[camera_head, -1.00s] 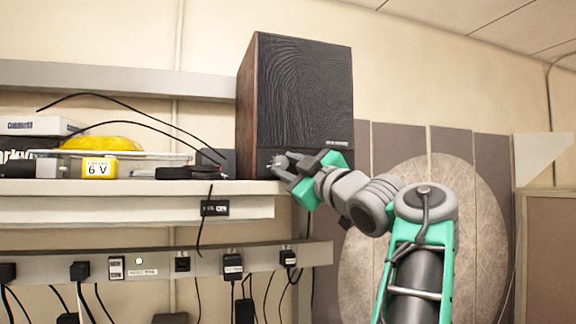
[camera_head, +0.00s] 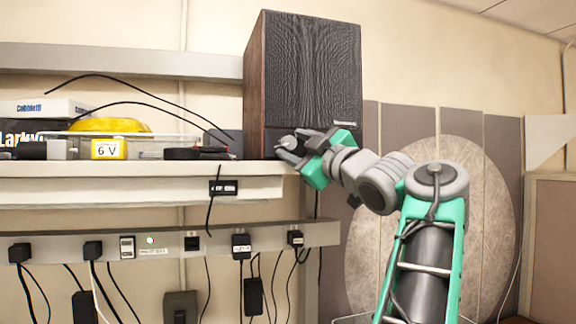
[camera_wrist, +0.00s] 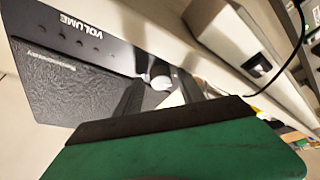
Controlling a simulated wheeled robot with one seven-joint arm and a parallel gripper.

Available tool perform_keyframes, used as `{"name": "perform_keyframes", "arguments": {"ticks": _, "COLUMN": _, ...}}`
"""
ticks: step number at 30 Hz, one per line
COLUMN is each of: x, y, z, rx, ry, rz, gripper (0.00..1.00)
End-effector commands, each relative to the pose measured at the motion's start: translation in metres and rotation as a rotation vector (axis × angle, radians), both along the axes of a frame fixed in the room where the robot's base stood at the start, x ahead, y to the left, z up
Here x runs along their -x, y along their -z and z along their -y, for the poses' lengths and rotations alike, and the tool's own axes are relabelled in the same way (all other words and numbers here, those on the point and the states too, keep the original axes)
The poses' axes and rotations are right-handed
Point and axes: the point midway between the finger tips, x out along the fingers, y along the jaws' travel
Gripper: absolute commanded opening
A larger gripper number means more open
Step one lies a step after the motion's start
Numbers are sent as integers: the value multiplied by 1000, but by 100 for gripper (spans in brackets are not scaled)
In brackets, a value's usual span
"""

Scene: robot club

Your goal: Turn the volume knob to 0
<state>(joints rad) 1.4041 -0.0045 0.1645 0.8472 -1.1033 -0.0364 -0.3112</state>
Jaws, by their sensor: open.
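The speaker (camera_head: 305,75) is a tall dark box with wood sides and a black textured front, standing on the shelf. Its lower panel (camera_wrist: 75,38) carries the word VOLUME and a row of small dots in the wrist view. The volume knob (camera_wrist: 160,72) is a small pale round piece; it also shows in the head view (camera_head: 289,142). My gripper (camera_head: 297,152) is at the bottom front of the speaker. Its dark fingers (camera_wrist: 160,92) are open, one on each side of the knob in the wrist view. I cannot tell whether they touch it. The knob's pointer is not readable.
The shelf (camera_head: 120,190) holds a clear bin (camera_head: 150,145) with yellow contents and a 6 V box (camera_head: 108,149) left of the speaker. A power strip (camera_head: 160,245) with plugs and hanging cords runs below. Wall panels (camera_head: 370,200) stand behind my arm.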

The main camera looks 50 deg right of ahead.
Motion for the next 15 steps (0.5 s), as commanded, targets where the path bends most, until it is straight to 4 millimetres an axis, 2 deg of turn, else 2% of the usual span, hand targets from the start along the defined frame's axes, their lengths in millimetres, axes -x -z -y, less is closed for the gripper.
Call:
{"name": "perform_keyframes", "arguments": {"ticks": 4, "x": -1, "y": 3, "z": -1, "rx": -21, "ry": -2, "rz": 8, "gripper": 51}}
{"name": "perform_keyframes", "arguments": {"ticks": 7, "x": -2, "y": 6, "z": -3, "rx": -99, "ry": -3, "rz": 50, "gripper": 51}}
{"name": "perform_keyframes", "arguments": {"ticks": 15, "x": -4, "y": 2, "z": -8, "rx": -479, "ry": -7, "rz": 260, "gripper": 51}}
